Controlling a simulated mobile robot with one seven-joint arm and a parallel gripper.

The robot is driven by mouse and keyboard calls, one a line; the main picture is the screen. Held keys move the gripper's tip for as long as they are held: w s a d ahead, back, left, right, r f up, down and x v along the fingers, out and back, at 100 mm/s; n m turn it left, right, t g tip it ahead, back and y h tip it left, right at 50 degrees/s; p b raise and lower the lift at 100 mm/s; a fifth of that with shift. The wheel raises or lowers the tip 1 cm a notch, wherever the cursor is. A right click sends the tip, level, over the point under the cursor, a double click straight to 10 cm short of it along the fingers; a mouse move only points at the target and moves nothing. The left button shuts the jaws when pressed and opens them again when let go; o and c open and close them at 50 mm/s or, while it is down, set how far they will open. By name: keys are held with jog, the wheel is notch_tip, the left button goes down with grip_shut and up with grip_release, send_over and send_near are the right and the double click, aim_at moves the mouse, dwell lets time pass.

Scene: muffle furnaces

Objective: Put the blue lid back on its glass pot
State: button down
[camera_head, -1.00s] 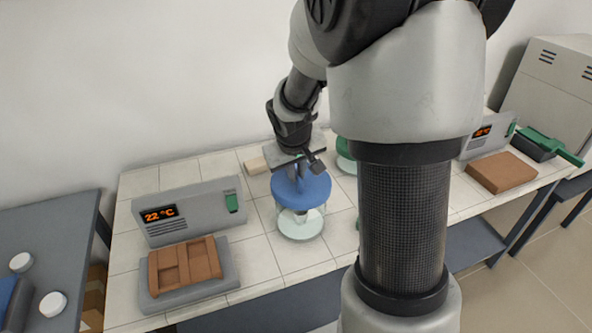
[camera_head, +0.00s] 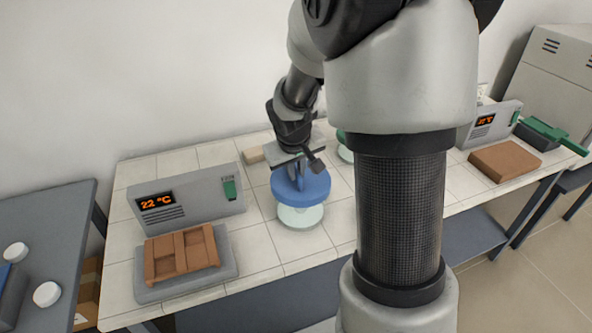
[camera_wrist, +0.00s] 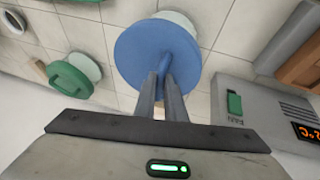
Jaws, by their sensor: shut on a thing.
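The blue lid (camera_head: 315,192) is a round disc with a handle on top. My gripper (camera_head: 297,177) is shut on that handle from above. In the wrist view my gripper (camera_wrist: 163,82) also holds the lid (camera_wrist: 135,50). The glass pot (camera_head: 300,217) stands on the tiled bench under the lid. The lid hides its rim, and its pale base shows below. In the wrist view a pale edge of the pot (camera_wrist: 178,17) shows past the lid. I cannot tell whether lid and pot touch.
A green-lidded pot (camera_wrist: 72,80) stands nearby, partly hidden by my arm in the head view. A grey controller (camera_head: 187,207) reads 22 °C, with a brown brick tray (camera_head: 182,256) before it. A brown block (camera_head: 503,160) lies right. Bare tiles (camera_head: 255,235) lie left of the pot.

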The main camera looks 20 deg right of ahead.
jog(key=shift+f+b, duration=1.3)
jog(key=shift+f, duration=0.1)
dwell(0.4)
jog(key=c, duration=1.7)
grip_release()
jog(key=shift+c, duration=0.2)
jog(key=shift+r, duration=0.1)
